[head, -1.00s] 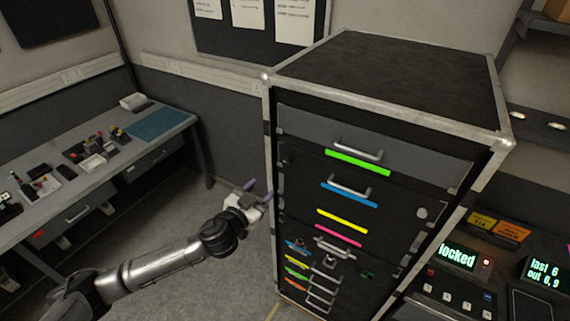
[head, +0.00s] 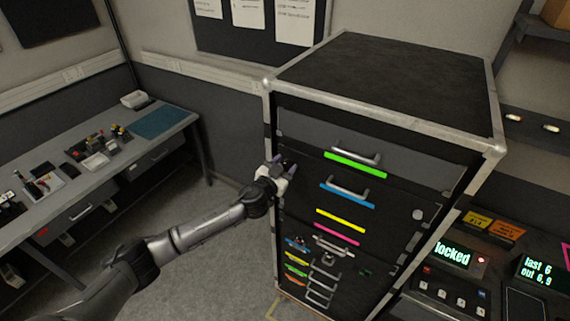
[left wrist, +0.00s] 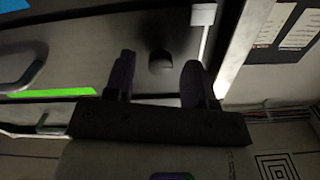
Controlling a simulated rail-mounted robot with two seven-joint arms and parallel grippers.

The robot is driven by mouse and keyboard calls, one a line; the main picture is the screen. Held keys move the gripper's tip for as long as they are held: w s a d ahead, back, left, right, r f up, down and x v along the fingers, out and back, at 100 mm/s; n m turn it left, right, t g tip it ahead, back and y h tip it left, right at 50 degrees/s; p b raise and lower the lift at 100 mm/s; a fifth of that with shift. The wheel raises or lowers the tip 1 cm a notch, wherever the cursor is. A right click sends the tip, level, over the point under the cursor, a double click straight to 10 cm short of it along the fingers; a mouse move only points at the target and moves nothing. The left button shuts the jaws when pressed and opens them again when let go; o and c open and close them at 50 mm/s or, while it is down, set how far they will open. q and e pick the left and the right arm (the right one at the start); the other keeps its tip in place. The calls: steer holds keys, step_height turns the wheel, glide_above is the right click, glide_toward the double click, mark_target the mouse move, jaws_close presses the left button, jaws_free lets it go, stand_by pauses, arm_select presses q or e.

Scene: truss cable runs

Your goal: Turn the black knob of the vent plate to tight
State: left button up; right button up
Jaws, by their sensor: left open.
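The black knob (left wrist: 161,61) sits on a dark rack panel, seen in the left wrist view between the two finger tips. In the head view my gripper hides that spot. My left gripper (head: 284,163) is at the left edge of the rack front, level with the green strip. Its fingers also show in the left wrist view (left wrist: 159,75), open, one on each side of the knob. I cannot tell whether they touch it or which way the knob is turned. No marking naming the vent plate is readable. My right gripper is out of view.
The black rack (head: 385,80) has a metal frame and drawers with handles, including one beside a green strip (head: 354,165) and one by a blue strip (head: 347,196). A workbench (head: 90,180) stands left. A console with a "locked" display (head: 452,254) stands right.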

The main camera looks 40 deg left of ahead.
arm_select(q)
steer(key=shift+w, duration=0.2)
steer(key=c, duration=0.9)
